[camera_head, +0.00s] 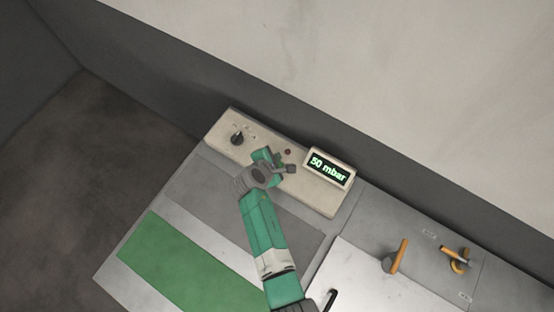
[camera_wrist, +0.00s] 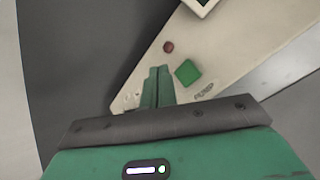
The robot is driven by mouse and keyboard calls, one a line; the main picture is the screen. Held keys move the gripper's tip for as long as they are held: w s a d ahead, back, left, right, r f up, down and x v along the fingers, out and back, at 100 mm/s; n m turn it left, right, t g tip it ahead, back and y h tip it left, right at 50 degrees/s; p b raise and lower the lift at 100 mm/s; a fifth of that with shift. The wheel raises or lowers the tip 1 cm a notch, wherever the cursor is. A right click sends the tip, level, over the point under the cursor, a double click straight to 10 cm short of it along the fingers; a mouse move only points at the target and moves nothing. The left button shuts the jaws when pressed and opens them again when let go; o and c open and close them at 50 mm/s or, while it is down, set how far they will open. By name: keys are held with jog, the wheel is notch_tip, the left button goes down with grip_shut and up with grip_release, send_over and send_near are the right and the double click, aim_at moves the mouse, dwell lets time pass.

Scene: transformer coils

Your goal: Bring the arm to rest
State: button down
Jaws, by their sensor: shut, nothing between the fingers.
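My green arm (camera_head: 262,225) reaches up from the lower middle of the head view. My gripper (camera_head: 277,158) is over the beige control panel (camera_head: 315,196). In the wrist view the two green fingers (camera_wrist: 158,72) are together, with nothing between them. Their tips are beside a green square button (camera_wrist: 187,72) labelled PUMP. A small red round lamp or button (camera_wrist: 168,47) lies just beyond the tips. I cannot tell whether the fingers touch the panel. The green button is hidden behind my arm in the head view.
The panel carries a black knob (camera_head: 237,138) and a display (camera_head: 329,168) reading "50 mbar". A green mat (camera_head: 185,262) lies on the bench at left. Two orange handles (camera_head: 399,252) (camera_head: 460,262) stand at right. A wall runs behind the bench.

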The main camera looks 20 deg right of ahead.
notch_tip(320, 180, up, 3)
jog(key=shift+f+p, duration=0.15)
jog(key=shift+p, duration=0.75)
jog(key=w+a+r+m+t+p, duration=0.1)
jog(key=w+r+m, duration=0.15)
jog(key=r, duration=0.45)
jog(key=w+a+r+m+t+y, duration=0.1)
jog(key=w+a+r+t, duration=0.15)
jog(key=r, duration=0.45)
jog(key=w+r+m+t+p, duration=0.1)
jog(key=w+r+m, duration=0.1)
jog(key=w+r, duration=0.35)
jog(key=s+a+r+m+t+y+p, duration=0.1)
jog(key=s+a+r+m+t, duration=0.15)
jog(key=r, duration=1.25)
jog(key=s+a+r+m+t+y+p, duration=0.1)
jog(key=a+r+m+t, duration=0.3)
jog(key=r, duration=1.2)
jog(key=s+a+r+m+t+y, duration=0.2)
jog(key=s+a+r+t, duration=0.1)
jog(key=s+r, duration=0.7)
jog(key=s+a+r+m+t+y+p, duration=0.1)
jog(key=s+r+t, duration=0.4)
jog(key=s+r, duration=0.5)
notch_tip(320, 180, up, 7)
jog(key=shift+a+r+m+y+p, duration=0.15)
jog(key=shift+a+m+y+p, duration=0.15)
jog(key=shift+a+m+y, duration=0.55)
